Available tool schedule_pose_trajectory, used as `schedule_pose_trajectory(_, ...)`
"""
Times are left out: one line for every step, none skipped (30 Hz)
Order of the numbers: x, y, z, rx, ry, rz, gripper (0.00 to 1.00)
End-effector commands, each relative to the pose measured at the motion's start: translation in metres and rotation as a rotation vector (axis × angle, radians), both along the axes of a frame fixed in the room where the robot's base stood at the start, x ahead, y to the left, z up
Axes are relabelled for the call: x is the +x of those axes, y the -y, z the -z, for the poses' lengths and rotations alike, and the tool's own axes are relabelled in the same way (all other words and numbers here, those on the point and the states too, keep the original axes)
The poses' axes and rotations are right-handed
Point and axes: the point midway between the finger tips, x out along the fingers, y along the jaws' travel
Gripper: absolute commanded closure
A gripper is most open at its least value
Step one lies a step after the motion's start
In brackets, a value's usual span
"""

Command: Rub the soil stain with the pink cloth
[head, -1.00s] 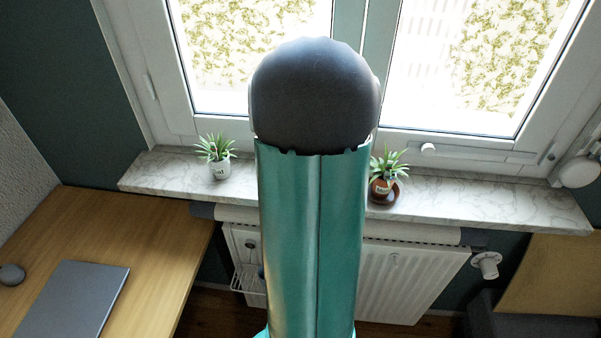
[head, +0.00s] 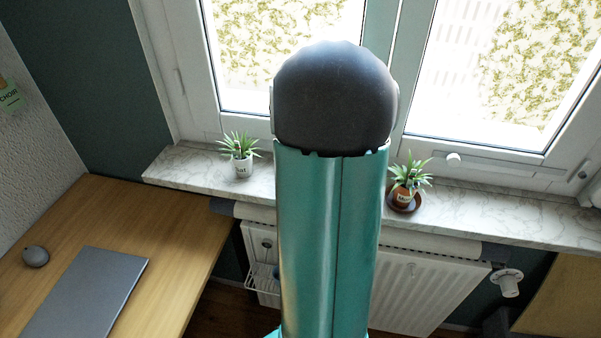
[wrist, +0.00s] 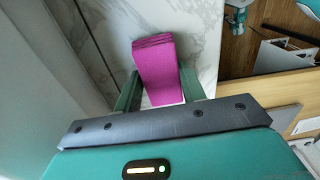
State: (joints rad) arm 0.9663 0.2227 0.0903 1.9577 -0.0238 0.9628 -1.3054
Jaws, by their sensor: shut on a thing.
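In the wrist view, the pink cloth (wrist: 158,70) is folded in layers and held between the fingers of my gripper (wrist: 160,78), which is shut on it. The cloth is over the white marble sill (wrist: 200,40); I cannot tell whether it touches the stone. I see no soil stain in either view; it may be hidden by the cloth or my arm. In the head view my arm hides my gripper and the cloth.
On the sill (head: 490,219) stand a plant in a white pot (head: 241,160) and a plant in a brown pot on a saucer (head: 405,190). A radiator (head: 415,290) is below. A wooden desk (head: 165,230) at left holds a laptop (head: 85,295) and a round grey object (head: 35,256).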

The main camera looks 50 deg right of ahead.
Motion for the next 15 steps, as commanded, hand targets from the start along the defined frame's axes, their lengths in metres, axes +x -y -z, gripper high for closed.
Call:
schedule_pose_trajectory(0.001,0.000,-0.005,-0.003,0.003,0.000,0.89)
schedule_pose_trajectory(0.001,0.001,-0.008,-0.003,0.003,0.000,0.89)
schedule_pose_trajectory(0.000,0.000,-0.012,-0.002,0.002,0.000,0.89)
schedule_pose_trajectory(0.000,0.000,-0.015,-0.003,0.003,0.000,0.89)
schedule_pose_trajectory(0.000,0.000,-0.018,-0.003,0.003,0.001,0.89)
schedule_pose_trajectory(0.000,0.001,-0.021,-0.003,0.003,0.001,0.89)
schedule_pose_trajectory(0.000,0.001,-0.024,-0.002,0.002,0.001,0.89)
schedule_pose_trajectory(0.000,0.001,-0.026,-0.002,0.002,0.001,0.89)
schedule_pose_trajectory(0.000,0.001,-0.030,-0.003,0.003,0.001,0.89)
schedule_pose_trajectory(0.000,0.001,-0.033,-0.003,0.003,0.001,0.89)
schedule_pose_trajectory(0.000,0.001,-0.036,-0.003,0.003,0.001,0.89)
schedule_pose_trajectory(0.000,0.001,-0.039,-0.003,0.003,0.001,0.89)
schedule_pose_trajectory(0.000,0.001,-0.042,-0.003,0.003,0.000,0.89)
schedule_pose_trajectory(0.000,0.001,-0.045,-0.003,0.003,0.000,0.89)
schedule_pose_trajectory(0.000,0.001,-0.048,-0.004,0.002,0.000,0.89)
